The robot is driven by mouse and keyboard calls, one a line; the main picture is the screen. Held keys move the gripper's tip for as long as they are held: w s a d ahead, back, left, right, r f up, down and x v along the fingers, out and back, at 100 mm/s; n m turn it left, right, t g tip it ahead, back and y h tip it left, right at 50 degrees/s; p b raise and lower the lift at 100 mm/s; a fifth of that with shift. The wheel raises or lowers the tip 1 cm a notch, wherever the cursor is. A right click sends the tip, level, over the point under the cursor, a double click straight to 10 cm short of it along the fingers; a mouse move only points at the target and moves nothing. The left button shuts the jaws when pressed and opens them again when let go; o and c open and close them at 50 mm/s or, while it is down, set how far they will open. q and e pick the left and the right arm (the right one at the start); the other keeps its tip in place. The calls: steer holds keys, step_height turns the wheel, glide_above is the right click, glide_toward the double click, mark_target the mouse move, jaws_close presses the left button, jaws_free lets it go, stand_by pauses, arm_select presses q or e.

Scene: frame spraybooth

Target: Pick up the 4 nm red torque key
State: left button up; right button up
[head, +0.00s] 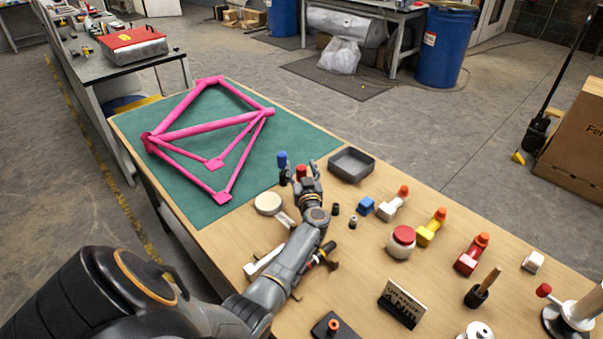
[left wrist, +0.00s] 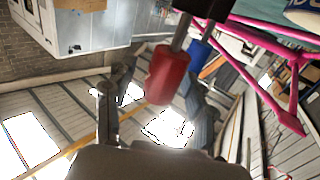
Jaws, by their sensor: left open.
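The red torque key (head: 301,171) stands upright at my left gripper (head: 304,177), next to a blue key (head: 282,160) a little to its left. In the left wrist view, the red handle (left wrist: 166,76) appears between and beyond the fingertips of the left gripper (left wrist: 158,88), with the blue handle (left wrist: 198,60) close beside it. The fingers are open, and I see no grip on the red key. Whether a finger touches it, I cannot tell. The 4 nm marking is not readable. My right gripper is not in view.
A pink bike frame (head: 204,128) lies on the green mat (head: 130,122) at the far left. A dark tray (head: 351,163) is just right of the gripper. A white round disc (head: 268,203) lies to the left. Several coloured tools and a red-lidded jar (head: 401,242) stand to the right.

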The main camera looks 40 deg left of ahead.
arm_select(q)
steer(key=shift+s+d+r, duration=0.25)
steer(key=shift+r, duration=0.1)
steer(key=shift+c, duration=0.4)
steer(key=shift+d+r, duration=0.1)
steer(key=c, duration=0.7)
jaws_close()
steer(key=shift+f, duration=0.2)
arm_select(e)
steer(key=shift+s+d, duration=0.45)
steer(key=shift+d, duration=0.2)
